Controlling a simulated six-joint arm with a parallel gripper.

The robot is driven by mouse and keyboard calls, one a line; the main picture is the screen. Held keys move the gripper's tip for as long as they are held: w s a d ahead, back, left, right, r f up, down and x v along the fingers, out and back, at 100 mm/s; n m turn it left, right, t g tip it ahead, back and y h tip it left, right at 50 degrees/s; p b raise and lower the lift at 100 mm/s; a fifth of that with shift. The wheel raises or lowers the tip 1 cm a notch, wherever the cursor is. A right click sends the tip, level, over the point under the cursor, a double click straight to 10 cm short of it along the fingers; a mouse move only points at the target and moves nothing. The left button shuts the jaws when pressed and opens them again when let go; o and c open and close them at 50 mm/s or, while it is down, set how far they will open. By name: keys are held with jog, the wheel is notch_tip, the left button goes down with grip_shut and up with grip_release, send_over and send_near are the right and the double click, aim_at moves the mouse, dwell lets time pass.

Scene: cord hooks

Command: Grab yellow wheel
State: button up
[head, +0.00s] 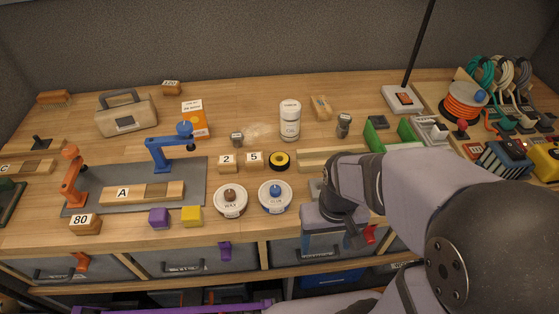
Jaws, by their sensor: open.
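A small yellow wheel (279,161) with a dark centre lies on the wooden bench, right of the block marked 5 and behind the white round tins. It is the only yellow round thing that I make out here. My gripper (353,236) is at the front edge of the bench, to the right of and nearer than the wheel, clear of it. It is open and points down. My wrist and forearm hide part of the bench on the right, and the fingers show only partly.
Blocks marked 2 (227,162) and 5 (254,162) stand left of the wheel. Tins with a brown knob (230,201) and a blue knob (274,196) stand in front. A white canister (290,120) stands behind. A wooden rail (318,156) lies to the right.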

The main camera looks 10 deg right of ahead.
jog(key=w+a+r+h+p, duration=0.1)
jog(key=w+r, duration=0.1)
jog(key=w+a+r+m+g+h+p, duration=0.1)
jog(key=w+r, duration=0.1)
jog(key=w+r+m+g+h+p, duration=0.1)
jog(key=w+r+p, duration=0.1)
jog(key=shift+a+r+h, duration=0.3)
jog(key=shift+a, duration=0.1)
jog(key=w+a+r+m+h+p, duration=0.2)
jog(key=w+a+r+m+h, duration=0.1)
jog(key=w+a+r+h, duration=0.15)
jog(key=m+t+h+b, duration=0.2)
jog(key=m+t+h, duration=0.2)
jog(key=m, duration=0.6)
send_over(258, 160)
jog(key=shift+s+d+f, duration=0.15)
jog(key=shift+s+f, duration=0.15)
jog(key=shift+f, duration=0.15)
jog(key=shift+w+a+r+m+t, duration=0.1)
jog(key=shift+w+a+m+t, duration=0.2)
jog(key=shift+m, duration=0.1)
jog(key=shift+d+f+p, duration=0.1)
jog(key=shift+f+p, duration=1.7)
jog(key=shift+f, duration=1.75)
